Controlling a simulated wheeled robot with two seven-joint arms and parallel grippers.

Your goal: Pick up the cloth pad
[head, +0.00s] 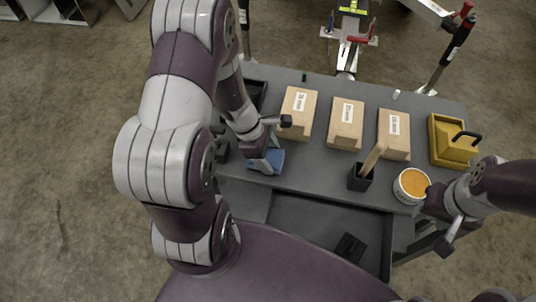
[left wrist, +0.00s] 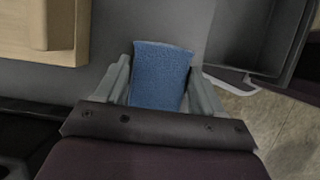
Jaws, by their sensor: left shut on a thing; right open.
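The cloth pad (head: 279,157) is blue and shows at the left part of the grey table in the head view, partly hidden by my left gripper (head: 266,160). In the left wrist view the blue pad (left wrist: 161,75) sits between the two fingers of my left gripper (left wrist: 161,85), which are shut on it. I cannot tell whether the pad still touches the table. My right gripper (head: 447,222) is open at the right end of the table, close to a white tub with orange contents (head: 411,185).
Wooden boxes with white labels (head: 344,124) stand in a row along the table (head: 310,177). A black holder with a wooden handle (head: 361,178) stands in front of them. A yellow case (head: 450,141) is at the right. An open dark drawer (head: 315,220) is at the front.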

